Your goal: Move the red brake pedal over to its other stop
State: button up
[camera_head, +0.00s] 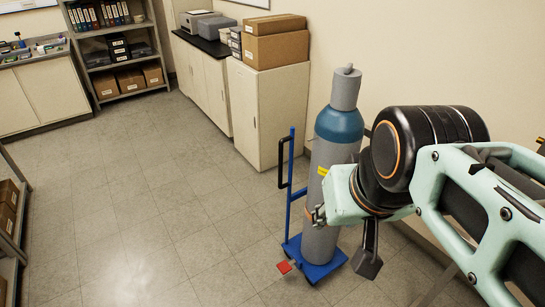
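The red brake pedal (284,267) is a small flat red plate at the front left corner of the blue cylinder cart (316,262), close to the floor. It sticks out to the left of the cart's base. My arm reaches in from the right.
A tall grey and blue gas cylinder (340,130) stands upright on the cart. The cart's blue upright and black handle (284,168) rise at its left. Cabinets with cardboard boxes (277,48) stand behind. The tiled floor (170,220) to the left is clear.

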aim_at(284, 267)
jog(key=i+l+u, duration=0.35)
jog(key=l, duration=0.25)
jog(key=i+l+u, duration=0.15)
jog(key=l, duration=0.2)
jog(key=i, duration=0.05)
